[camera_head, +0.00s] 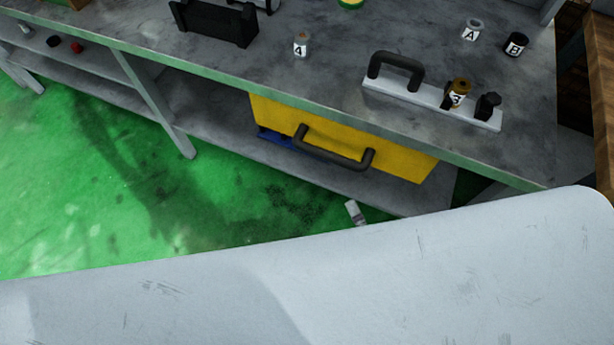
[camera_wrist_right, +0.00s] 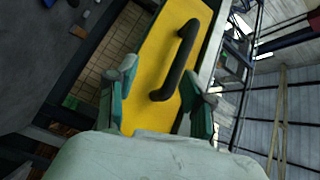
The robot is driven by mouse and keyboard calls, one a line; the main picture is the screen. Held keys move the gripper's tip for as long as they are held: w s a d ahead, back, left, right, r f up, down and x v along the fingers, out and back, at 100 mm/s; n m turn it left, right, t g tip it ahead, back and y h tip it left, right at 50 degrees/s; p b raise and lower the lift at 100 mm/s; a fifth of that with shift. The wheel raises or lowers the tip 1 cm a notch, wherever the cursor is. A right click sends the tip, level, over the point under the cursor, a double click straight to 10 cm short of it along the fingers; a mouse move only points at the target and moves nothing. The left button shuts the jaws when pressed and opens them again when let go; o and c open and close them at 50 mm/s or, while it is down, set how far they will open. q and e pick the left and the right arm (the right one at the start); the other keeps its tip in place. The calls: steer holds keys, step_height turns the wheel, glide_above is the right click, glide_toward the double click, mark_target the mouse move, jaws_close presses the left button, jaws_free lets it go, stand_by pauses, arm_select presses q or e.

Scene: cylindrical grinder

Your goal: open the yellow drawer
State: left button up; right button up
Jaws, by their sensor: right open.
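The yellow drawer (camera_head: 400,160) sits under the grey workbench top, its front close beneath the bench edge. A dark bow handle (camera_head: 335,155) is on its front. In the right wrist view the yellow front (camera_wrist_right: 150,65) and the dark handle (camera_wrist_right: 176,65) lie straight ahead. My right gripper (camera_wrist_right: 165,84) is open, its teal fingers on either side of the handle's lower end in the picture. I cannot tell whether they touch it. The gripper does not show in the head view, and my left gripper is in neither view.
The workbench top (camera_head: 330,80) carries a light bar with a dark handle (camera_head: 397,68), and small labelled containers such as the one marked 4 (camera_head: 301,45). A blue thing (camera_head: 274,138) sits beside the drawer. A small pale item (camera_head: 355,212) lies below. The green floor (camera_head: 100,200) at left is clear.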

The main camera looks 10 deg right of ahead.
mark_target(334, 163)
steer(key=w+a+r, duration=0.1)
steer(key=w, duration=0.3)
steer(key=w+a+r+m+t, duration=0.1)
steer(key=w+r, duration=0.1)
steer(key=w, duration=0.2)
steer(key=w+a+r+m, duration=0.1)
steer(key=w, duration=0.3)
steer(key=shift+a+r+t+b, duration=0.1)
steer(key=shift+r+t+b, duration=0.2)
steer(key=shift+r+b, duration=0.1)
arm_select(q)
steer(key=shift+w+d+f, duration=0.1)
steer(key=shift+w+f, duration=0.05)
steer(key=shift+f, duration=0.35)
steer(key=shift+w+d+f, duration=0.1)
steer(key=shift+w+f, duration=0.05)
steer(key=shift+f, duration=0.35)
arm_select(e)
steer(key=shift+x, duration=0.75)
jaws_close()
